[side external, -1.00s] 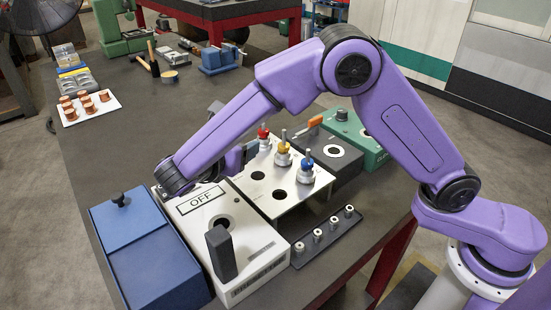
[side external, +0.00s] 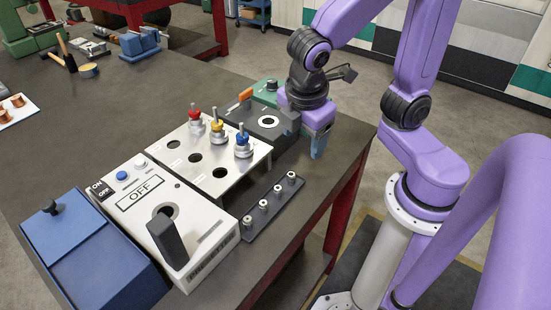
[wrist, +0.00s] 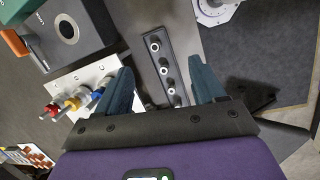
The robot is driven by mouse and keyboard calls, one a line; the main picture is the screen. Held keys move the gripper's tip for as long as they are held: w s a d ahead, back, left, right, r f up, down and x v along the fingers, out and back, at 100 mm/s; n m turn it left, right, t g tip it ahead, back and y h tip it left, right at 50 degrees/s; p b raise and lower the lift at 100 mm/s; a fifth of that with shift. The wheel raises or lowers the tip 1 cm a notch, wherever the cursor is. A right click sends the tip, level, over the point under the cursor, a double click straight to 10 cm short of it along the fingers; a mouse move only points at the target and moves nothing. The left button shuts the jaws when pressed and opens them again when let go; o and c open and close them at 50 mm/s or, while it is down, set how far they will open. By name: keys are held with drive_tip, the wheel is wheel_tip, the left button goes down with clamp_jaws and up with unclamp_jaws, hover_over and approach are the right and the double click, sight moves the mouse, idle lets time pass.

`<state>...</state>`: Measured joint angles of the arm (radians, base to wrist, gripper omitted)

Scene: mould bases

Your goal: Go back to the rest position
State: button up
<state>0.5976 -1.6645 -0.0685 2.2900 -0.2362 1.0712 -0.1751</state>
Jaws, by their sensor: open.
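My gripper (side external: 318,140) hangs at the right end of the bench, beside the dark grey block with a round hole (side external: 268,122). Its fingers point down and look bluish. In the wrist view my gripper (wrist: 160,88) has its two fingers spread wide with nothing held between them. The dark strip with several small metal bushings (wrist: 165,65) shows below and between the fingers. That strip (side external: 272,208) lies on the bench in the side view, apart from my gripper.
The white plate (side external: 175,158) carries red, yellow and blue-topped tools. A white box marked OFF (side external: 205,262) and a blue box (side external: 85,250) stand at the front left. A green block (side external: 262,90) stands behind the grey block. The bench's right edge is near my gripper.

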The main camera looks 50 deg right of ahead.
drive_tip(key=s+d+m+g+y, duration=0.1)
drive_tip(key=s+d+m+y, duration=0.1)
drive_tip(key=s, duration=0.6)
drive_tip(key=shift+s+d+f+m+y, duration=0.2)
drive_tip(key=shift+d+f+m+y, duration=0.2)
drive_tip(key=shift+d+m, duration=0.3)
